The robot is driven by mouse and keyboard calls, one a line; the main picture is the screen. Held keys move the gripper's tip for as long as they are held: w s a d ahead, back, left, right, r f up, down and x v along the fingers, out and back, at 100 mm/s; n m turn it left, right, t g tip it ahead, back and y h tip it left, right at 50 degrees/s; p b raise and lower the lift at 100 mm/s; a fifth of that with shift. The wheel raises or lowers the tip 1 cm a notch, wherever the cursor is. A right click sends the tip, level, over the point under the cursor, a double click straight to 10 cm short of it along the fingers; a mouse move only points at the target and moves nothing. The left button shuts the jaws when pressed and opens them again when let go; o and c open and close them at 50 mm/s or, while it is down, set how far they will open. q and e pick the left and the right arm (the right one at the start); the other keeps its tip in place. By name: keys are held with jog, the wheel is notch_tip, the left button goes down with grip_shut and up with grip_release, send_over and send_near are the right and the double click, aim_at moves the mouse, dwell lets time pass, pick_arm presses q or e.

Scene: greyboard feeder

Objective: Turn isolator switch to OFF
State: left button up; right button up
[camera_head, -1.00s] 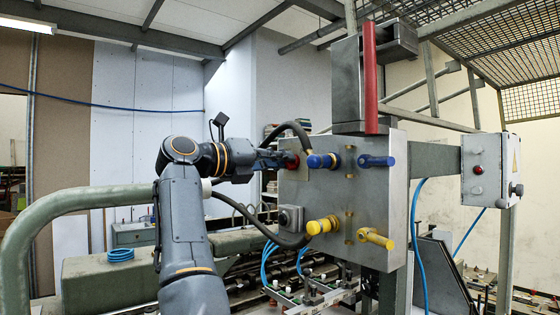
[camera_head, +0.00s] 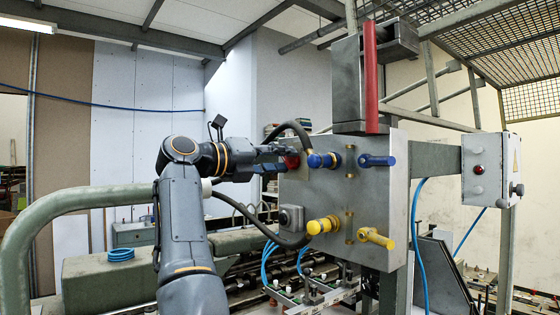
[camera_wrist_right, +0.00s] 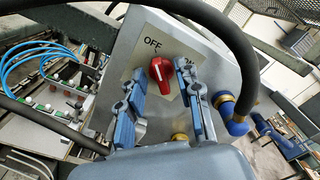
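The isolator switch is a red knob (camera_head: 292,160) on the left part of the grey metal panel; it also shows in the right wrist view (camera_wrist_right: 160,69). There a plate behind it reads OFF above the knob, and a second label at right is partly hidden by a finger. A white mark on the knob points roughly up towards OFF. My right gripper (camera_head: 281,159) is open at the knob. In the wrist view its two blue-padded fingers (camera_wrist_right: 163,79) stand apart, one on each side of and just below the knob, with gaps visible. My left gripper is not in view.
Blue handles (camera_head: 376,161) and yellow handles (camera_head: 375,238) stick out of the panel (camera_head: 335,205). A black hose (camera_head: 297,128) arches close above the knob and looms large in the wrist view (camera_wrist_right: 225,35). A green pipe (camera_head: 60,203) stands at left.

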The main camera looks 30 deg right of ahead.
jog(key=shift+a, duration=0.15)
jog(key=a, duration=0.7)
jog(key=shift+s, duration=0.25)
